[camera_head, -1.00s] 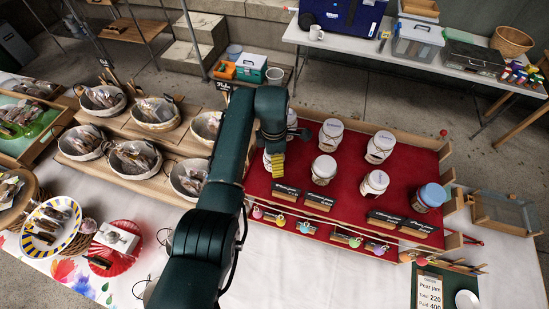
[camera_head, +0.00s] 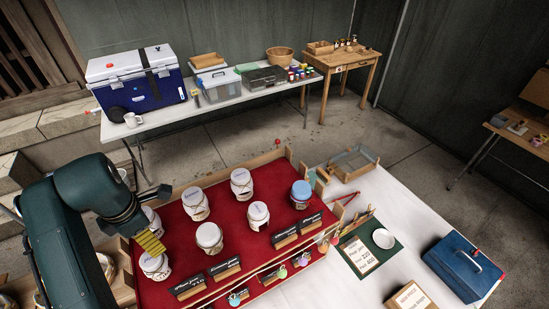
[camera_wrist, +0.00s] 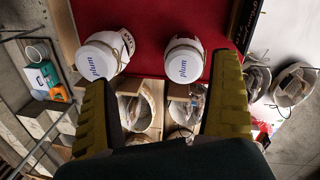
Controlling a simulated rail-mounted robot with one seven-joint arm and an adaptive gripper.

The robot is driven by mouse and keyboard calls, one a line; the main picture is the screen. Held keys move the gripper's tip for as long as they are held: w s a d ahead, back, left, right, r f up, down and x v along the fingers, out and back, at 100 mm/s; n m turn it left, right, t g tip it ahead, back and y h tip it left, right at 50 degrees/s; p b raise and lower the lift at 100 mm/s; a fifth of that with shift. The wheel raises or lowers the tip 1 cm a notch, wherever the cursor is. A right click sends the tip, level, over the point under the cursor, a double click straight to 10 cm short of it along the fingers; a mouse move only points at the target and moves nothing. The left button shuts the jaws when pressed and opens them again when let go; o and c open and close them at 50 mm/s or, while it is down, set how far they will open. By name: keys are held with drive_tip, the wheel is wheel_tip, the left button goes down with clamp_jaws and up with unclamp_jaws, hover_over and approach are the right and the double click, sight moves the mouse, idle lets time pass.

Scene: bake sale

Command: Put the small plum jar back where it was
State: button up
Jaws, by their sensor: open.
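Two white-lidded jars labelled "plum" stand on the red cloth at the display's left end. In the wrist view, the right one, the small plum jar (camera_wrist: 183,64), has a smaller lid than the left, larger plum jar (camera_wrist: 99,57). In the head view the small plum jar (camera_head: 154,267) is in the front row, and the larger plum jar (camera_head: 152,222) is behind it, partly hidden by my gripper. My gripper (camera_wrist: 163,75) is open, its yellow fingers apart with nothing held. In the head view my gripper (camera_head: 150,242) is close above the small jar; the exact gap is unclear.
Several other jars, including a blue-lidded jar (camera_head: 300,194), stand to the right on the red cloth (camera_head: 180,240). Black name signs (camera_head: 225,269) line the front. A blue cash box (camera_head: 463,265) is farther right. Baskets (camera_wrist: 140,108) lie beyond the display's left edge.

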drive_tip(key=w+d+r+m+t+y, duration=0.1)
drive_tip(key=w+d+r+m+t, duration=0.35)
drive_tip(key=d, duration=0.25)
drive_tip(key=w+d+r+m+t+y, duration=0.1)
drive_tip(key=w+d+r+m+t, duration=0.25)
drive_tip(key=w+d+m, duration=0.2)
drive_tip(key=s+d+r+m+t, duration=0.3)
drive_tip(key=d+r+m+t, duration=0.3)
drive_tip(key=d+r, duration=0.45)
drive_tip(key=s+d+r+m+t+h, duration=0.3)
drive_tip(key=s+d+r+m+t, duration=0.3)
drive_tip(key=s+d+r+m, duration=0.5)
drive_tip(key=s+d+r, duration=0.1)
drive_tip(key=s, duration=0.4)
drive_tip(key=shift+d+r+t, duration=0.3)
drive_tip(key=shift+d, duration=0.05)
